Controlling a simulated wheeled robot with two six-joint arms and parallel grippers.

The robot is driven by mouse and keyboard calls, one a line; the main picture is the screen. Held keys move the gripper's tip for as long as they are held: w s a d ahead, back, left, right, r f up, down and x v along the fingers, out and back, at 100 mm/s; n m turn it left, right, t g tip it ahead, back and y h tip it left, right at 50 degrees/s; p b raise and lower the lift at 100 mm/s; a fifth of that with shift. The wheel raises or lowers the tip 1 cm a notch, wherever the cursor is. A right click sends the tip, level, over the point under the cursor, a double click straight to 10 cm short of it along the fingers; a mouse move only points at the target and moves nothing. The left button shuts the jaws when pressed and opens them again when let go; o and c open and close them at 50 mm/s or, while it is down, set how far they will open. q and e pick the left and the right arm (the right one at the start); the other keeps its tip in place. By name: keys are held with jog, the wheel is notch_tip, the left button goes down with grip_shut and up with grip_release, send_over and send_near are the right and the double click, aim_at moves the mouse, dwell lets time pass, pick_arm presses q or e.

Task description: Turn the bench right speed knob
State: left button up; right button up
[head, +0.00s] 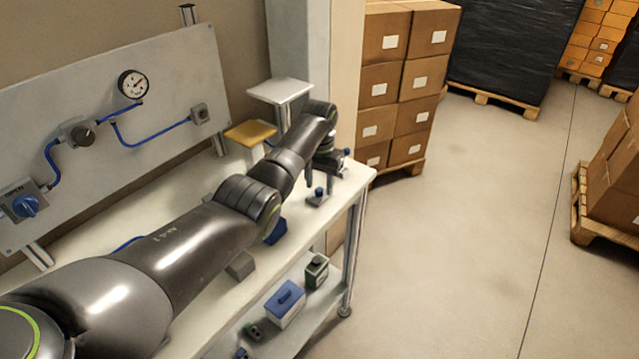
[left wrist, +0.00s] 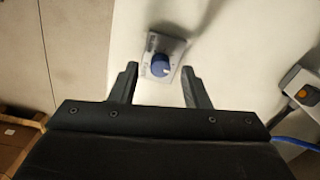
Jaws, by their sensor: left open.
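A blue knob on a small grey plate (head: 318,192) sits at the right end of the white bench (head: 350,180). It also shows in the left wrist view as a round blue knob (left wrist: 160,65) on a square grey plate with lettering. My left gripper (head: 320,180) points down over this knob in the head view. In the left wrist view its two fingers (left wrist: 160,82) are apart and empty, with the knob beyond and between their tips. I see no contact with the knob. My right gripper is in neither view.
A grey upright panel (head: 170,75) carries a gauge (head: 132,84), a dark knob (head: 82,133), a blue switch (head: 25,206) and blue cables. Yellow-topped (head: 251,132) and white-topped (head: 280,90) stands are behind my arm. Boxes (head: 385,85) stand beyond the bench.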

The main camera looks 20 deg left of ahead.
pick_arm(q)
jog(key=shift+f, duration=0.45)
grip_shut()
jog(key=shift+r+n, duration=0.1)
jog(key=shift+n, duration=0.2)
